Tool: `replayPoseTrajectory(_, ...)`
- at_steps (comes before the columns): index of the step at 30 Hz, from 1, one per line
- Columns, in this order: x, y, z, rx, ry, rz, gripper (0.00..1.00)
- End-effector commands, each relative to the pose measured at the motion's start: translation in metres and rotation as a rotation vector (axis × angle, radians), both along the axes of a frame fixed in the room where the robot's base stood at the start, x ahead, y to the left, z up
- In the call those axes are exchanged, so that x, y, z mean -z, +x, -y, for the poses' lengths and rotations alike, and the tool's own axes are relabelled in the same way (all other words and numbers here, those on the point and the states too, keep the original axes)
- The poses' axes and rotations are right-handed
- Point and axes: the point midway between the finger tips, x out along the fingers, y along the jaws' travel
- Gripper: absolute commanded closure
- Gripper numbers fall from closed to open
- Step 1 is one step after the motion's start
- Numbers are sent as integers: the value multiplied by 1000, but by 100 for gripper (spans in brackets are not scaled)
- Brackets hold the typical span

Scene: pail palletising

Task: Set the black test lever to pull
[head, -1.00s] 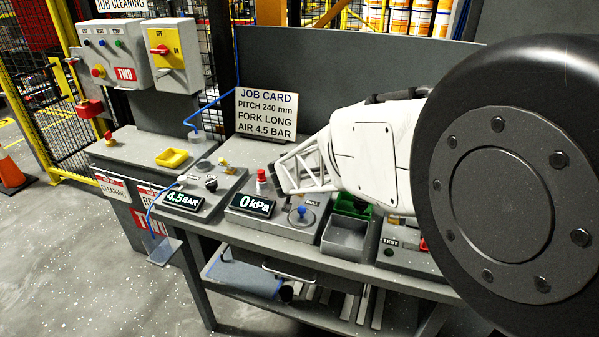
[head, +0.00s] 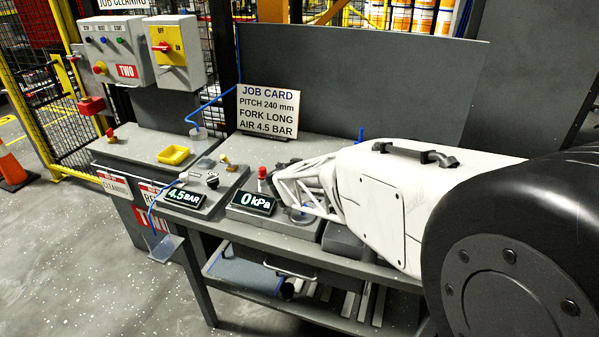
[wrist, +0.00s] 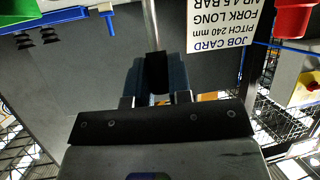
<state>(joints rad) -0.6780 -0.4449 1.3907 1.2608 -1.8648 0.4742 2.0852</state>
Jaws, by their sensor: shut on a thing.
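In the wrist view, my gripper (wrist: 156,80) is shut on the black grip of the test lever (wrist: 156,60). The lever's bare metal rod (wrist: 150,25) runs from the grip to the picture's top edge. In the head view, my white arm and its open lattice cover the lever, most of its panel and any pull marking, so the lever's setting cannot be read. The vacuum display (head: 251,203) beside the lattice reads 0 kPa.
A red-topped knob (head: 262,173) stands close left of the lattice. The job card (head: 268,110) leans at the bench back. A 4.5 BAR display (head: 184,198) and a yellow tray (head: 173,155) are further left. A blue handle (wrist: 108,20) shows in the wrist view.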

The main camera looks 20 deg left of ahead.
Motion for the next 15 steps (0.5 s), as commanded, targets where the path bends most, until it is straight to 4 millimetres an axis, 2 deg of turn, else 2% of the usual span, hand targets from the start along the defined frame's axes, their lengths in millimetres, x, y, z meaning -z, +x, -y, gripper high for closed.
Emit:
replayPoseTrajectory(7, 0, 0, 0, 0, 0, 0, 100)
replayPoseTrajectory(8, 0, 0, 0, 0, 0, 0, 78)
replayPoseTrajectory(9, 0, 0, 0, 0, 0, 0, 72)
replayPoseTrajectory(12, 0, 0, 0, 0, 0, 0, 57)
replayPoseTrajectory(15, 0, 0, 0, 0, 0, 0, 56)
